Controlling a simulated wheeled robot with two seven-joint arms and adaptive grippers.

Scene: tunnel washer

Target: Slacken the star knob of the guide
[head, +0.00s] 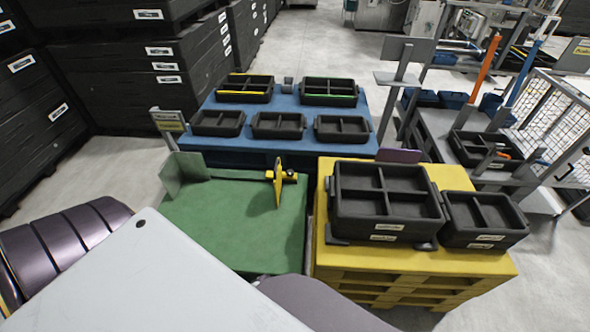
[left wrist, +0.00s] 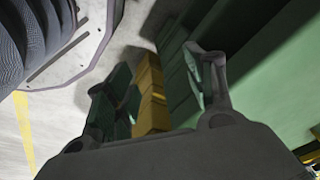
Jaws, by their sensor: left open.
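The guide (head: 279,186) is a yellow upright plate on the green bench top (head: 230,228), with a yellow and dark clamp piece at its top. A small dark shape (head: 290,173) at the clamp's right end may be the star knob; its lobes are too small to make out. My right gripper is not in view.
A grey-green plate (head: 172,174) stands at the bench's left back corner. Behind is a blue table (head: 222,143) with black trays. To the right, a yellow pallet stack (head: 430,263) carries black divided crates (head: 388,226). The bench top around the guide is clear.

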